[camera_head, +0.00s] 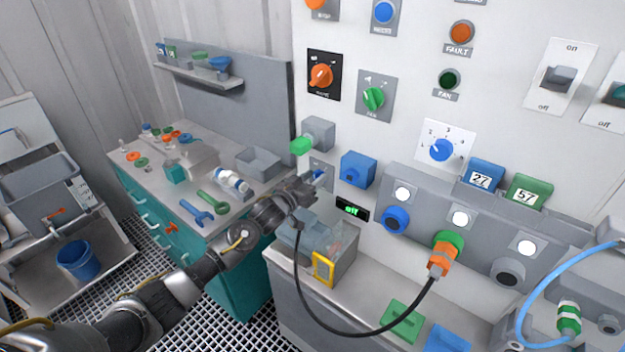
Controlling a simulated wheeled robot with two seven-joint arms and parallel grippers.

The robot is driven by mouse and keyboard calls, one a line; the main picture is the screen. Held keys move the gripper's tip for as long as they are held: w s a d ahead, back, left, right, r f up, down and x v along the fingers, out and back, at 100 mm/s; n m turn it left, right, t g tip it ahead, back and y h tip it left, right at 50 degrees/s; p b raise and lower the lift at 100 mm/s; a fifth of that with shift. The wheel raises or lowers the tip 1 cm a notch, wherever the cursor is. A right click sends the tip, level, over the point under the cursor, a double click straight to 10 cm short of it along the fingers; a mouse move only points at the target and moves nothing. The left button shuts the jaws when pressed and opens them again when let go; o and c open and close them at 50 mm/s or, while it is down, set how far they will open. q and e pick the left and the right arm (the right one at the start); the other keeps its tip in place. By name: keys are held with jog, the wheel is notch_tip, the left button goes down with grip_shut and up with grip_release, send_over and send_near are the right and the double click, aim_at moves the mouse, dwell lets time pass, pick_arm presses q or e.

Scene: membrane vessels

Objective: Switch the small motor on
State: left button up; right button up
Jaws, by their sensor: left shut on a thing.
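My left gripper (311,186) reaches in from the lower left to the wall panel (335,130). It is shut on a small blue switch lever (319,176) in front of a grey plate (322,163); the fingers hide part of the lever. A grey motor-like box (319,132) with a green end piece sits just above the plate. A small black display (352,209) right of the gripper shows green text that looks like "off". My right gripper is out of view.
A blue box (357,169) juts from the panel right of the gripper. A black cable (345,331) hangs below, ending at an orange plug (441,258). A workbench (160,185) with tools is at left.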

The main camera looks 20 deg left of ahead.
pick_arm(q)
jog(key=shift+s+d+f+m+b, duration=0.15)
jog(key=shift+m+b, duration=0.25)
jog(key=shift+m, duration=1)
jog(key=shift+w+d+r+m+b, duration=0.1)
jog(key=shift+m+b, duration=0.3)
jog(key=shift+m, duration=1)
jog(key=shift+s+d+f+m+b, duration=0.15)
jog(key=shift+m+b, duration=0.25)
jog(key=shift+m, duration=1)
jog(key=shift+r, duration=0.1)
jog(key=o, duration=1)
jog(key=shift+c, duration=0.2)
